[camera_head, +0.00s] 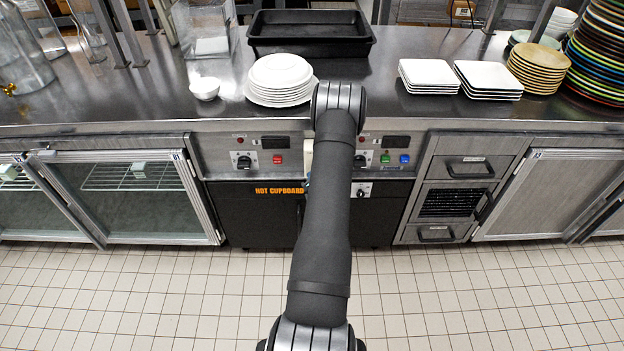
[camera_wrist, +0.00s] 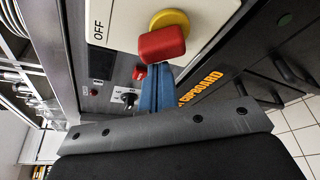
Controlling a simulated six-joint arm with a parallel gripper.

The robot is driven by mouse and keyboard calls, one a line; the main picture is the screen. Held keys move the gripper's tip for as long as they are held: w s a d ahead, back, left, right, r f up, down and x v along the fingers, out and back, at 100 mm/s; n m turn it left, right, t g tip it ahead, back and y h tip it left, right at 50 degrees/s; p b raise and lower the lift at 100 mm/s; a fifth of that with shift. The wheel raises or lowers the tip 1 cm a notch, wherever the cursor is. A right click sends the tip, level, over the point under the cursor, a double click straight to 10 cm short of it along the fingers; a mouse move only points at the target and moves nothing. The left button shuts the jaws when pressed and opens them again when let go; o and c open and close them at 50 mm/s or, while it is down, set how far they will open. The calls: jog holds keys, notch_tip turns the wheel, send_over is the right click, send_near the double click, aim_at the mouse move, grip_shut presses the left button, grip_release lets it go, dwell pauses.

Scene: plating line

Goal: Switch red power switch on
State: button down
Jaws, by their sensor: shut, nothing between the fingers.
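A large red switch (camera_wrist: 162,43) on a round yellow base (camera_wrist: 170,19) is mounted on a cream panel (camera_wrist: 130,17) marked OFF, in the wrist view. My gripper (camera_wrist: 159,70) has blue fingers, shut and empty. Its tips are right by the lower edge of the red switch; I cannot tell whether they touch. A small red switch (camera_wrist: 139,72) is on the steel panel beyond, and it also shows in the head view (camera_head: 278,158). In the head view my arm hides the large red switch and most of my gripper; only a strip of the cream panel (camera_head: 308,155) shows.
Black rotary knobs (camera_head: 244,161), a green switch (camera_head: 385,158) and a blue switch (camera_head: 404,158) are on the steel fronts. The HOT CUPBOARD label (camera_head: 279,190) is below. Stacked white plates (camera_head: 280,80) and a black tray (camera_head: 311,33) stand on the counter. The tiled floor is clear.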

jog(key=shift+d+r+m+y, duration=0.15)
jog(key=shift+m+y, duration=0.25)
jog(key=shift+m, duration=0.4)
jog(key=m+t, duration=0.1)
jog(key=m, duration=0.2)
jog(key=d+r+m+t, duration=0.1)
jog(key=m, duration=0.3)
jog(key=r+m+t+y, duration=0.1)
jog(key=m, duration=0.2)
jog(key=shift+d+t, duration=0.3)
jog(key=shift+a, duration=0.1)
jog(key=s, duration=0.9)
jog(key=shift+s+a+r, duration=0.15)
jog(key=shift+s, duration=0.05)
dwell(0.4)
